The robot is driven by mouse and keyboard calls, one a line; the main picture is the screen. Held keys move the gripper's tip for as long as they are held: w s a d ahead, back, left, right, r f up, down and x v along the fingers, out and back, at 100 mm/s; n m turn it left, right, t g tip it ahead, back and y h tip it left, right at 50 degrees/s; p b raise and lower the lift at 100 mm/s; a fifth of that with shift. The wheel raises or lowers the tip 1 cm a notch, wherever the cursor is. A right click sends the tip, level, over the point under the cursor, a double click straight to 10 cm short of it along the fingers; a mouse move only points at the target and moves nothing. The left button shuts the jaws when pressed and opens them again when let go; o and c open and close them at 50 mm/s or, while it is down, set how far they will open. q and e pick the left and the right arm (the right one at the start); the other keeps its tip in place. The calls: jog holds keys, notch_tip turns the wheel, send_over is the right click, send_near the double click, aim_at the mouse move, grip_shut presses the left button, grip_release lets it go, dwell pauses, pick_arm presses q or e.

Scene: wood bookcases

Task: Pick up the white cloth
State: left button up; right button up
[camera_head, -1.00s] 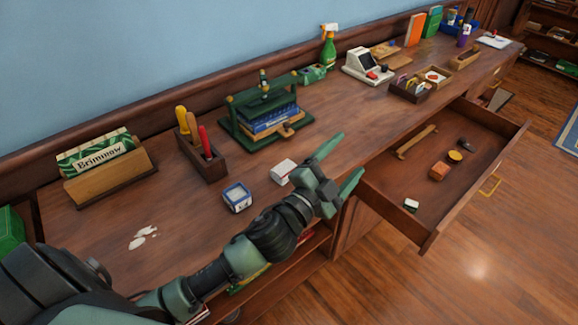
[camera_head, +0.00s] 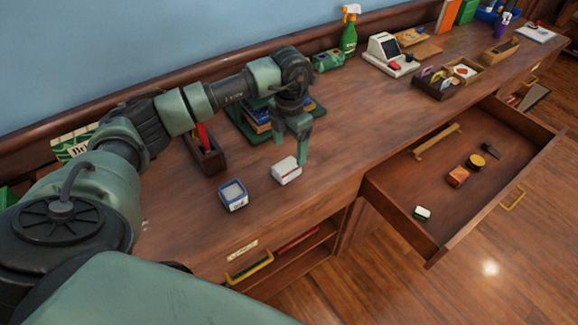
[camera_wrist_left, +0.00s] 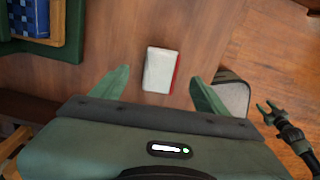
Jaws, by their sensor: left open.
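The white cloth (camera_head: 286,170) looks like a small folded white block with a red edge. It lies on the wooden counter top, right of a blue-and-white box (camera_head: 233,196). In the left wrist view the cloth (camera_wrist_left: 158,70) lies ahead of the palm, between the lines of the two fingers. My left gripper (camera_head: 291,152) is open, pointing down just above and behind the cloth, with nothing in it. I cannot tell whether a finger touches the cloth. My right gripper (camera_wrist_left: 270,108) shows at the right of the left wrist view, its fingers apart and empty.
A green stand with blue books (camera_head: 257,120) is close behind my left gripper. A tool holder (camera_head: 207,152) stands to its left. An open drawer (camera_head: 450,190) with several small items juts out at right. The counter right of the cloth is clear.

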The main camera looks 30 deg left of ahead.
aim_at(289, 164)
pick_arm(q)
notch_tip(289, 164, down, 7)
jog(key=shift+s+r+p, duration=0.15)
jog(key=shift+p, duration=0.85)
jog(key=shift+f, duration=0.3)
jog(key=c, duration=1.4)
jog(key=shift+c, duration=0.2)
jog(key=shift+r, duration=0.15)
notch_tip(289, 164, up, 20)
jog(key=b, duration=0.3)
